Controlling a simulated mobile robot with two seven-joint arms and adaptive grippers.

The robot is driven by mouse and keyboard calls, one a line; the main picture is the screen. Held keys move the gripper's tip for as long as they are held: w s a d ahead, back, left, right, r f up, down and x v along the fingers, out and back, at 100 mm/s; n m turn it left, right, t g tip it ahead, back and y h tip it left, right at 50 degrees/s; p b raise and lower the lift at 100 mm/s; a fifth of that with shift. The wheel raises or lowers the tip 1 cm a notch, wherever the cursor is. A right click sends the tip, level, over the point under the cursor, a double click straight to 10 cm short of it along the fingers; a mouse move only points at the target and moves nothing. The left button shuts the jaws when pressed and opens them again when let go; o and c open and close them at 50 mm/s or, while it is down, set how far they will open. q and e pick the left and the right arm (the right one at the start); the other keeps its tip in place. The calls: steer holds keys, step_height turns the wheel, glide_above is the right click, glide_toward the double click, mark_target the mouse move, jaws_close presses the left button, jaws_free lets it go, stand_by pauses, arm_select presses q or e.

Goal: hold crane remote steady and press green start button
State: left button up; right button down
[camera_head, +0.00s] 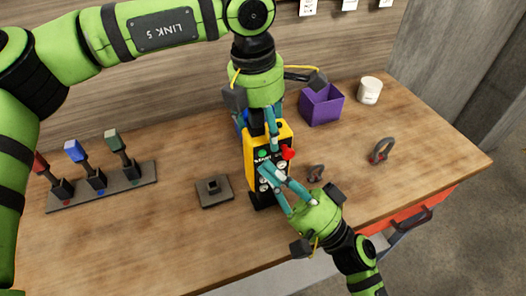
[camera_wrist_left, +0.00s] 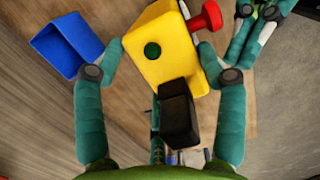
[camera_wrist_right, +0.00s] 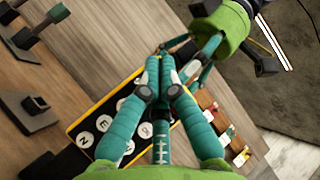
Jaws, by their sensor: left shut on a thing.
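The crane remote (camera_head: 254,178) is yellow and black and stands upright on the wooden table. Its front has a green button (camera_head: 262,154) above a START label, a red knob (camera_head: 289,153) and round white buttons lower down. My left gripper (camera_head: 262,124) reaches from behind and is shut on the remote's upper part; its fingers flank the yellow housing (camera_wrist_left: 165,45) in the left wrist view. My right gripper (camera_wrist_right: 161,62) has its fingertips together in front of the panel, just below the green button. I cannot tell whether they touch it; the fingers hide that area in the right wrist view.
A stand with red, blue and green levers (camera_head: 100,188) is at left. A small dark base (camera_head: 213,190) lies left of the remote. A purple box (camera_head: 322,105), a white cup (camera_head: 369,91) and shackles (camera_head: 382,151) are at right. A blue box (camera_wrist_left: 68,46) is behind the remote.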

arm_select(q)
steer(key=shift+s+f, duration=0.1)
steer(key=shift+f, duration=0.15)
arm_select(e)
steer(key=shift+w, duration=0.1)
steer(key=shift+w+a, duration=0.2)
steer(key=shift+w, duration=0.15)
steer(key=shift+w+a, duration=0.15)
steer(key=shift+w, duration=0.2)
stand_by(0.9)
steer(key=shift+s, duration=0.1)
steer(key=shift+s+d, duration=0.3)
steer(key=shift+s, duration=0.4)
steer(key=shift+s+d, duration=0.35)
steer(key=shift+s, duration=0.4)
steer(key=shift+s+d, duration=0.3)
steer(key=shift+s, duration=0.5)
steer(key=shift+s+d, duration=0.35)
steer(key=shift+s, duration=0.4)
